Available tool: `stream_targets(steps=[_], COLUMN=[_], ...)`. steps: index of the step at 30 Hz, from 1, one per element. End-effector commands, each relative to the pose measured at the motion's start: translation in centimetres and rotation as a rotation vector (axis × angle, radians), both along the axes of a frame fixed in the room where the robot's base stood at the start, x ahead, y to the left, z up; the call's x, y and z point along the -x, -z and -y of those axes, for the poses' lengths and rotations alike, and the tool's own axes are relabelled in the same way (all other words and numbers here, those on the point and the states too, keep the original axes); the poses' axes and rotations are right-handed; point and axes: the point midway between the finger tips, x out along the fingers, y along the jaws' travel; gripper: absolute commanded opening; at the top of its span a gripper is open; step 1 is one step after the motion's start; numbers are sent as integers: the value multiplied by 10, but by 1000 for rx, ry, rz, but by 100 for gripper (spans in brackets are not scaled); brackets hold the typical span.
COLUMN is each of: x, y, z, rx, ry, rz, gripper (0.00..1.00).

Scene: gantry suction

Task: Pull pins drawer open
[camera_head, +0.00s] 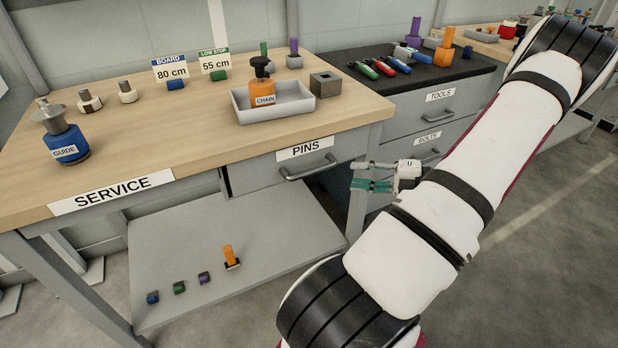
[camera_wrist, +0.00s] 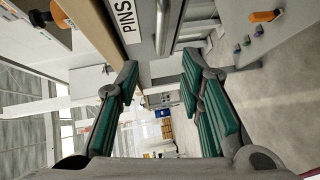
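The PINS drawer (camera_head: 255,176) is a grey front under the right end of the wooden service bench. It looks shut or nearly so, with a dark gap at its left edge. Its grey bar handle (camera_head: 307,172) runs below the white PINS label (camera_head: 305,149). My gripper (camera_head: 356,175) is to the right of the handle, apart from it, with its green-padded fingers pointing left. In the wrist view, my gripper (camera_wrist: 160,68) has its fingers spread and nothing between them. The PINS label (camera_wrist: 126,18) shows there at the top, beyond the fingertips.
The wooden bench top (camera_head: 190,125) carries a grey tray (camera_head: 245,117) with an orange CHAIN piece. A lower shelf (camera_head: 190,255) holds several small coloured pieces. The TOOLS cabinet (camera_head: 400,122) with a black top stands to the right. Floor is clear at right.

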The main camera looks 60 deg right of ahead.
Motion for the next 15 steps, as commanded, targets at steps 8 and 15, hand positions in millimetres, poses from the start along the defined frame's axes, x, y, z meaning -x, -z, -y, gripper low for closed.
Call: stream_targets(steps=[8, 15], x=[-15, -59], y=[7, 14], z=[-2, -13], rx=[-29, -27], ry=[25, 23], rz=[9, 9], gripper=[35, 35])
